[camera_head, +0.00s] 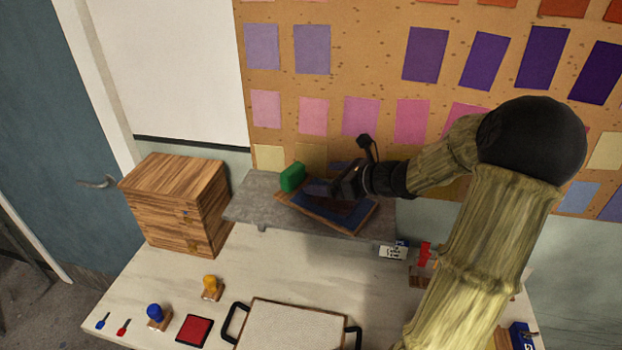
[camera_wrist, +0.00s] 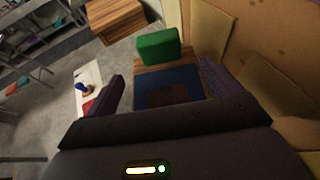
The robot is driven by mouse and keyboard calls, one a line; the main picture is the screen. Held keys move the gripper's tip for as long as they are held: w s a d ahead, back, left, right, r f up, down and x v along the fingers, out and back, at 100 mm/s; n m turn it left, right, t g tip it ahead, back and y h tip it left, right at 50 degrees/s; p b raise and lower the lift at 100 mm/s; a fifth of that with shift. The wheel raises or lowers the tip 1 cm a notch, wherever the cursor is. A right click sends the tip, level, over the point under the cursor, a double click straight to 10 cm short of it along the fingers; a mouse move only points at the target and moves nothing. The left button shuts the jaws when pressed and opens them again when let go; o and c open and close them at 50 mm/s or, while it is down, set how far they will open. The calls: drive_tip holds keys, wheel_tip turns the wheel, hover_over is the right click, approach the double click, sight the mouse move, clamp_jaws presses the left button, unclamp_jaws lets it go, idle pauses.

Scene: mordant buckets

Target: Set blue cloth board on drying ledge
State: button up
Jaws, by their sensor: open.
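The blue cloth board (camera_head: 340,212), a blue panel with a wooden rim, lies on the grey drying ledge (camera_head: 250,203) in the head view. Its right end reaches near the ledge's front edge. My gripper (camera_head: 318,188) is over the board's left part, with the arm coming from the right. In the wrist view the board (camera_wrist: 168,84) shows between the two dark fingers of my gripper (camera_wrist: 165,92), which are spread apart. I cannot tell whether the fingers touch the board. My wrist hides part of the board in the head view.
A green block (camera_head: 292,177) stands on the ledge beside the board's left end. A wooden drawer box (camera_head: 175,205) is at the left. A tray with black handles (camera_head: 290,325), stamps and a red pad (camera_head: 194,331) are on the table below. A pinboard with coloured swatches rises behind.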

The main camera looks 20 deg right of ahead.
drive_tip(key=shift+v, duration=0.95)
drive_tip(key=shift+w, duration=0.1)
